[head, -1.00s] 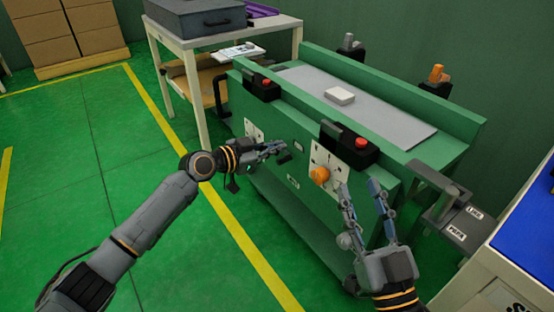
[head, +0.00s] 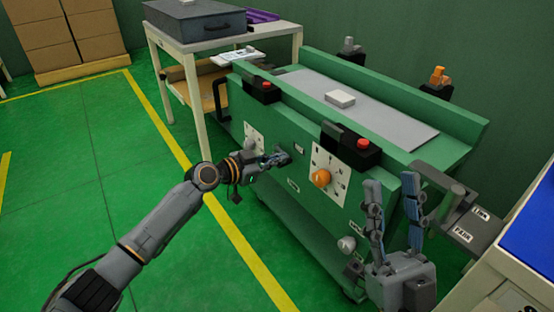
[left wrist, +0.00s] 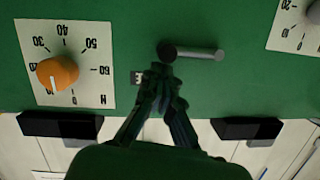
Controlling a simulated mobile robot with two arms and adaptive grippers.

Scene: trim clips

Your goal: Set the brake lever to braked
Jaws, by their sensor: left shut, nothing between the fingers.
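A short lever with a grey rod (left wrist: 200,54) and a dark round end (left wrist: 168,52) stands out from the green panel in the left wrist view. It lies sideways there, just beyond my left fingertips (left wrist: 160,78). In the head view my left gripper (head: 279,160) is shut and empty, close to the green cart's front panel, and largely hides the lever. I cannot tell whether the fingers touch it. My right gripper (head: 393,183) is open and empty, with its fingers pointing up in front of the cart's right end. The lever's marking is too small to read.
An orange dial (head: 320,178) is right of my left gripper, and a second dial plate (head: 254,137) is left. A grey round knob (head: 346,243) is low on the cart. Green floor (head: 90,210) is clear at left.

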